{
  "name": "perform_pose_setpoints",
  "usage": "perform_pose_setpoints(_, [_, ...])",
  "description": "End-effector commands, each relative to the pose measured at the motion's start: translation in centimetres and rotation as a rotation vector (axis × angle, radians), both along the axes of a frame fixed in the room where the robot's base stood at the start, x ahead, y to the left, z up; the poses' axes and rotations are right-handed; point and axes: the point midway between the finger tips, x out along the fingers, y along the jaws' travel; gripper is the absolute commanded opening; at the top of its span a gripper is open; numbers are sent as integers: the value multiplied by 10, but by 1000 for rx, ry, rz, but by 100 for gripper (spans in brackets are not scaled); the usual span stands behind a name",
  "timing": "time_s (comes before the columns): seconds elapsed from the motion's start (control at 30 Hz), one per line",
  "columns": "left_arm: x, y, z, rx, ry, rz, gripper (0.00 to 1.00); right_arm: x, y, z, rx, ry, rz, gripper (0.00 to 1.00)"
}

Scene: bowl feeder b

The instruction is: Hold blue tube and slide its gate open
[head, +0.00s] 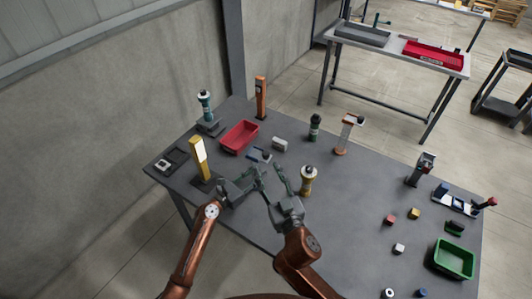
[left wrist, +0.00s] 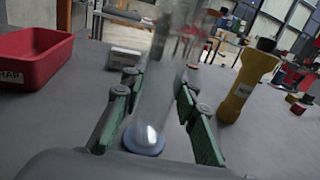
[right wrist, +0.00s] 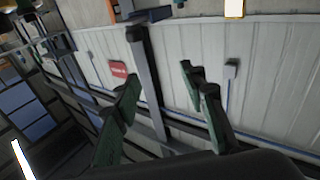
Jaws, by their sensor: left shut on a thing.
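The blue tube is a clear, see-through cylinder (left wrist: 158,90) with a round blue base (left wrist: 143,139), standing between my left fingers in the left wrist view. My left gripper (left wrist: 157,103) is shut on it, with a green pad on each side. In the head view my left gripper (head: 259,177) is low over the near part of the table, and the tube is hard to make out there. The gate cannot be made out. My right gripper (head: 274,184) is just right of the left one. In the right wrist view its fingers (right wrist: 160,88) are apart with nothing between them.
A red bin (head: 240,136) lies behind my left gripper. A yellow flashlight-shaped object (head: 307,181) stands close to the right of my right gripper. A yellow post (head: 198,160) stands at left. Small cubes and a green bin (head: 454,258) are at far right.

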Motion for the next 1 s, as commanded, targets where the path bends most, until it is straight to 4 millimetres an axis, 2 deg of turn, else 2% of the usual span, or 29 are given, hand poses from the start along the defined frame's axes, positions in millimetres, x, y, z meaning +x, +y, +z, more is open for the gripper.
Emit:
perform_pose_setpoints(0.03, [0, 0, 0, -1, 1, -1, 0, -2, -10, -11, 23, 42, -28, 38])
perform_pose_setpoints(0.1, [0, 0, 0, 0, 0, -1, 0, -3, -20, -21, 42, 81, -54, 38])
perform_pose_setpoints(0.23, [0, 0, 0, 0, 0, 0, 0, 2, -26, -29, 56, 109, -73, 38])
perform_pose_setpoints(0.37, [0, 0, 0, 0, 0, 0, 0, 18, -22, -28, 55, 108, -74, 38])
perform_pose_setpoints(0.73, [0, 0, 0, 0, 0, 0, 0, 87, -6, -28, 53, 107, -73, 38])
perform_pose_setpoints(1.0, [0, 0, 0, 0, 0, 0, 0, 112, 0, -28, 53, 108, -73, 38])
